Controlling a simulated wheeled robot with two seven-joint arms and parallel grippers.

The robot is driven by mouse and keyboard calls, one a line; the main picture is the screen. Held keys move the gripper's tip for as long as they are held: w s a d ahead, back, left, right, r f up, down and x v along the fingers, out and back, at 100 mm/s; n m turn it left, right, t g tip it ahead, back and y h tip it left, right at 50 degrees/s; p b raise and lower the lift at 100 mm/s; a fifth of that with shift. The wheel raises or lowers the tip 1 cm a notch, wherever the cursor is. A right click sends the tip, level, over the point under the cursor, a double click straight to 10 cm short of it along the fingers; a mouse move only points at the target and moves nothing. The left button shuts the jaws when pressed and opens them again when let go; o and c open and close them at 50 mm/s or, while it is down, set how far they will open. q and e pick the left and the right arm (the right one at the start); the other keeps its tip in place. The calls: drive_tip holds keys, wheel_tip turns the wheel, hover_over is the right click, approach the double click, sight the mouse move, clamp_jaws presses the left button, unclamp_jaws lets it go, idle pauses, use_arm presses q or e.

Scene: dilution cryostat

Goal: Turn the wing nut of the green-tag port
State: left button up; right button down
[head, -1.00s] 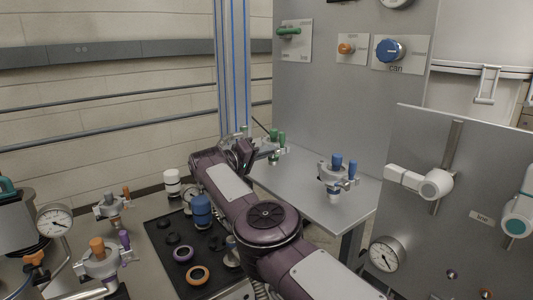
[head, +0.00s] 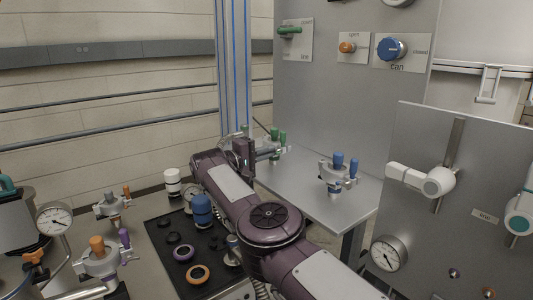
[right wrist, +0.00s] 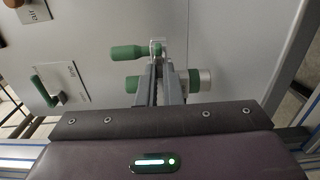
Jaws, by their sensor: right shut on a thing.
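The green-tag port (head: 277,141) stands on the grey bench, a metal clamp with green posts. My right gripper (head: 257,152) reaches it from the left. In the right wrist view my right gripper (right wrist: 166,84) has its narrow fingers close together at the port's clamp, between green parts (right wrist: 125,52) on the left and a green collar (right wrist: 194,80) with a metal end on the right. It is shut on the wing nut, which the fingers mostly hide. My left gripper is not in view.
The blue-post port (head: 337,173) stands right on the same bench (head: 300,184). A panel with a green handle (head: 290,30) and blue knob (head: 391,48) rises behind. A black mat (head: 172,252) with rings and a blue-capped item (head: 202,209) lies below my arm.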

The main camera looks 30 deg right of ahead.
drive_tip(key=c, duration=1.6)
unclamp_jaws()
drive_tip(key=shift+s+a+b, duration=0.15)
drive_tip(key=shift+a, duration=1.8)
drive_tip(key=shift+s+a+b, duration=0.15)
drive_tip(key=shift+a, duration=1.8)
